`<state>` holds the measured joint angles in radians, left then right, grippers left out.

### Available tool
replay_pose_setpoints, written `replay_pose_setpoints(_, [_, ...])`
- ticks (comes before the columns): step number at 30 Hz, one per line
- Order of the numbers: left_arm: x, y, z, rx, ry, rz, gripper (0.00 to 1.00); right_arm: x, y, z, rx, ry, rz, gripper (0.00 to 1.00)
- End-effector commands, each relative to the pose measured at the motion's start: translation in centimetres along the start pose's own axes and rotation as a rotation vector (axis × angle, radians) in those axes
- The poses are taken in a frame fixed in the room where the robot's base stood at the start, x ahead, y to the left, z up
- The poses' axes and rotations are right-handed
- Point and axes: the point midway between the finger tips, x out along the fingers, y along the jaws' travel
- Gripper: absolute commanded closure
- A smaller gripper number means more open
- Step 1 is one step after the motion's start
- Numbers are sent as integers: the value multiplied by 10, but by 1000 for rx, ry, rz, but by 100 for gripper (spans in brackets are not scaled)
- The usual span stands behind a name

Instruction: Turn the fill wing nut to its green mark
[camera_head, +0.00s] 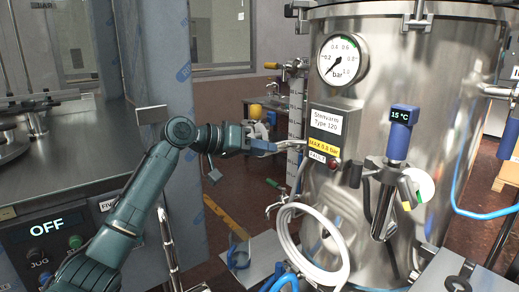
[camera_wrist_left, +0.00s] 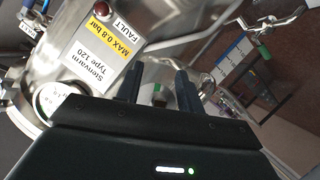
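My left gripper (camera_head: 284,146) reaches in from the left at the tank's left side, near the Sterivarm label. In the left wrist view its two dark fingers (camera_wrist_left: 159,78) stand apart with a gap between them. A small green patch (camera_wrist_left: 157,88) shows in this gap, with pale metal around it. It may be the fill wing nut's green mark, but the nut's shape and angle cannot be made out. In the head view the gripper covers this spot. I cannot tell whether the fingers touch anything. My right gripper is not in view.
The steel tank (camera_head: 450,110) carries a pressure gauge (camera_head: 342,59), a red fault lamp (camera_head: 332,164) and a blue 15 °C sensor (camera_head: 400,135). A white hose coil (camera_head: 290,245) hangs below the gripper.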

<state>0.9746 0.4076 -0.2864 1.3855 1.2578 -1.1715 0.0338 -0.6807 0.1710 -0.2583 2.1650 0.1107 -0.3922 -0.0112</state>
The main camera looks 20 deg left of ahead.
Motion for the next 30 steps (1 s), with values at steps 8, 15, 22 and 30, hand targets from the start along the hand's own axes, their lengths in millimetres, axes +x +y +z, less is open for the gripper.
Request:
replay_pose_setpoints(8, [-6,-1,0,0,1,0,63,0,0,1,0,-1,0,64])
replay_pose_setpoints(15, [-49,-1,0,2,2,-3,63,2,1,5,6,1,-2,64])
replay_pose_setpoints(22, [-99,-1,0,1,2,-3,63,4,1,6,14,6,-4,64])
replay_pose_setpoints(30, [-129,0,0,0,0,-1,63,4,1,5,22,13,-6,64])
